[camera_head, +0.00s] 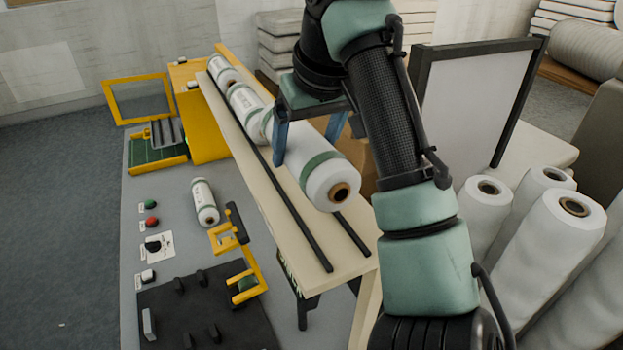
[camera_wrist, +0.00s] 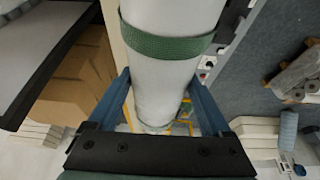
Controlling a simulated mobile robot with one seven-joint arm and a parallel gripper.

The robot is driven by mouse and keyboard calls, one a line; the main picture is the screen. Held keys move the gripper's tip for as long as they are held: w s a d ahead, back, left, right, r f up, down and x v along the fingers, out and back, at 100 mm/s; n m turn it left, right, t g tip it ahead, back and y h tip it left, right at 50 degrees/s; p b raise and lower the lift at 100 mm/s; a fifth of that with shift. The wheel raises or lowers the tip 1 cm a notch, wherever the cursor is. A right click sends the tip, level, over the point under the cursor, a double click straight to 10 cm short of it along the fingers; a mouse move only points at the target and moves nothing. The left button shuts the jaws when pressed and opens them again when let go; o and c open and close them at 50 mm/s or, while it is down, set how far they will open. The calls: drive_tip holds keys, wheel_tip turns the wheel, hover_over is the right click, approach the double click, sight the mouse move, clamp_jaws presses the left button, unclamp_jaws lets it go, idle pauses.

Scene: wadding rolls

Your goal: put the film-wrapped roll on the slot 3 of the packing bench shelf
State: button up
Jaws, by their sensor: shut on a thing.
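A white roll with green bands and a brown core (camera_head: 320,178) lies lengthwise along the sloping pale shelf (camera_head: 345,262) with two black rails. My gripper (camera_head: 308,138) is shut on this roll, one blue finger on each side. In the wrist view the roll (camera_wrist: 165,82) runs between the fingers of my gripper (camera_wrist: 160,108), its wide green band beyond them. I cannot tell whether it rests on the rails or hangs just above them. More white rolls (camera_head: 247,104) sit in line behind it on the shelf. Slot marks are not readable.
A smaller banded roll (camera_head: 204,202) lies on the grey bench (camera_head: 185,255) beside yellow fixtures (camera_head: 235,240) and buttons. Tall white rolls (camera_head: 560,225) stand at right. A dark-framed panel (camera_head: 475,100) rises behind my arm. The shelf's near end is bare.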

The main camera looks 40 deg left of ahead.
sight(318, 143)
drive_tip(key=shift+w+f+p, duration=0.1)
drive_tip(key=shift+f+p, duration=0.35)
drive_tip(key=shift+f, duration=2.65)
drive_tip(key=shift+f, duration=0.1)
drive_tip(key=o, duration=1.4)
drive_tip(key=shift+o, duration=0.2)
drive_tip(key=v, duration=1.2)
drive_tip(key=shift+d+b, duration=0.1)
drive_tip(key=shift+b, duration=0.2)
